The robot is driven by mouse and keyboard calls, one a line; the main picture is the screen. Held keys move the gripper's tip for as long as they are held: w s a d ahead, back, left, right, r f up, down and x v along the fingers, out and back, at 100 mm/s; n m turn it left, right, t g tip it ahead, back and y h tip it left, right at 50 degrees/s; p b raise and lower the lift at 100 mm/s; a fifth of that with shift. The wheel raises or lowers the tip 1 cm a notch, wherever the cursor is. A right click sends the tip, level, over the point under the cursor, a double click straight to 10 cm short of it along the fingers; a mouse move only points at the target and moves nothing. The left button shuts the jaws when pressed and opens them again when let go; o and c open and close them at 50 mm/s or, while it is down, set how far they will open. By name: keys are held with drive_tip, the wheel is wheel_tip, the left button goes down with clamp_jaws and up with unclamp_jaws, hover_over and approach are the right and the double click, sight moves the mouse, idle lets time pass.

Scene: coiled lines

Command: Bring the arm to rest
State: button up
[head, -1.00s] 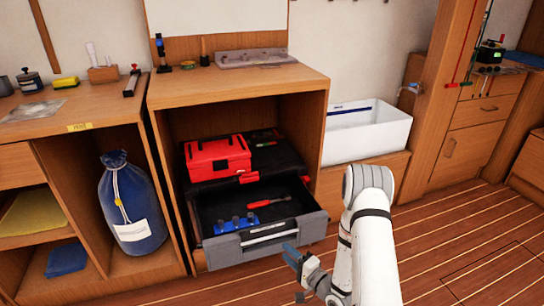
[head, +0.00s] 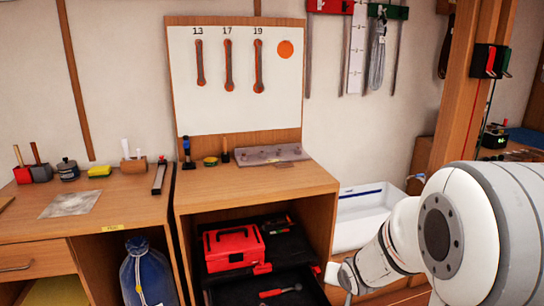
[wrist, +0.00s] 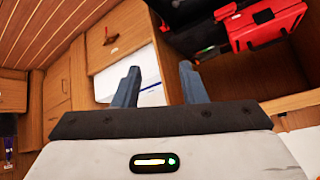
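My gripper (wrist: 159,84) shows in the wrist view with its two blue fingers apart and nothing between them. In the head view my white arm fills the lower right, raised and folded close to the camera. The fingers cannot be made out there. A red toolbox (head: 234,248) sits inside the open cabinet (head: 190,228); it also shows at the top right of the wrist view (wrist: 265,22). A red-handled tool (head: 280,292) lies in the dark drawer below it, which the frame's bottom edge cuts off.
A white bin (head: 362,232) stands right of the cabinet, partly behind my arm. A wooden post (head: 465,95) rises at right. A blue bag (head: 147,278) sits under the left bench. A white board (head: 238,115) with several wrenches hangs above.

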drive_tip(key=s+a+r+n+g+p, duration=0.1)
drive_tip(key=s+r+p, duration=0.3)
drive_tip(key=s+r, duration=0.6)
drive_tip(key=s+a+r+n+g+p, duration=0.2)
drive_tip(key=s+r+g+p, duration=0.2)
drive_tip(key=s+r, duration=0.6)
drive_tip(key=shift+s+p, duration=0.75)
drive_tip(key=shift+s, duration=0.5)
